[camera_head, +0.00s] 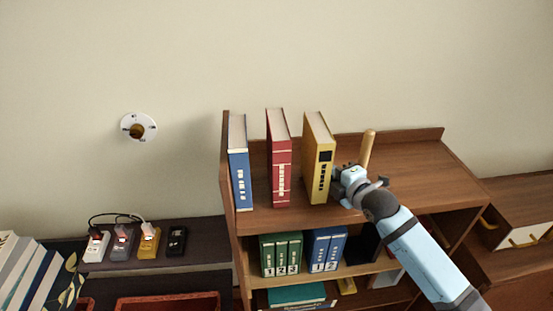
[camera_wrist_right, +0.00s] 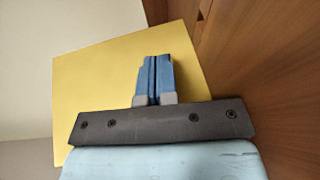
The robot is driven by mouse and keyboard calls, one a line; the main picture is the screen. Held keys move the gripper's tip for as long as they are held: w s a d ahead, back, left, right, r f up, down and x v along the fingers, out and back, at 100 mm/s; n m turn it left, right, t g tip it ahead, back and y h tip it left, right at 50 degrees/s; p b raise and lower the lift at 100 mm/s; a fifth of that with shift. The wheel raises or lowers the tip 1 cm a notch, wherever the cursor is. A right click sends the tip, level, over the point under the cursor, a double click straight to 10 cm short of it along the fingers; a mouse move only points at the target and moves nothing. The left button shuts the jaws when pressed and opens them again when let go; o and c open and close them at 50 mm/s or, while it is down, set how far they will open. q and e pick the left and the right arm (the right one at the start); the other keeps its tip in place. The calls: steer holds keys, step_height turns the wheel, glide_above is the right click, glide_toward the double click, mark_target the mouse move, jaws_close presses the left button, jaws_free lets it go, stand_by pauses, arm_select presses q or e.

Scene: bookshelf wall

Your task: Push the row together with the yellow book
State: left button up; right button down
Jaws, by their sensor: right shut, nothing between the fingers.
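The yellow book (camera_head: 319,158) stands upright on the top shelf (camera_head: 415,178), to the right of the red book (camera_head: 279,160). The blue book (camera_head: 238,163) stands at the left end by the side panel. Gaps show between the blue, red and yellow books. My right gripper (camera_head: 337,182) is at the right side of the yellow book, low down. In the right wrist view the shut fingers (camera_wrist_right: 154,80) point at the broad yellow cover (camera_wrist_right: 95,85); I cannot tell whether they touch it. My left gripper is not in view.
A wooden peg-like object (camera_head: 367,149) stands behind my right gripper. The top shelf is clear to the right. A dark side shelf (camera_head: 190,262) with small devices lies left.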

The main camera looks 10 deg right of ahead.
mark_target(307, 175)
steer(key=shift+a+p, duration=0.6)
steer(key=shift+a, duration=2.2)
steer(key=shift+a, duration=0.45)
steer(key=shift+a+p, duration=0.3)
steer(key=shift+a, duration=1.5)
steer(key=shift+d+r+p, duration=0.1)
steer(key=shift+d+p, duration=0.3)
steer(key=shift+d, duration=0.35)
steer(key=shift+d+p, duration=0.4)
steer(key=shift+d, duration=0.85)
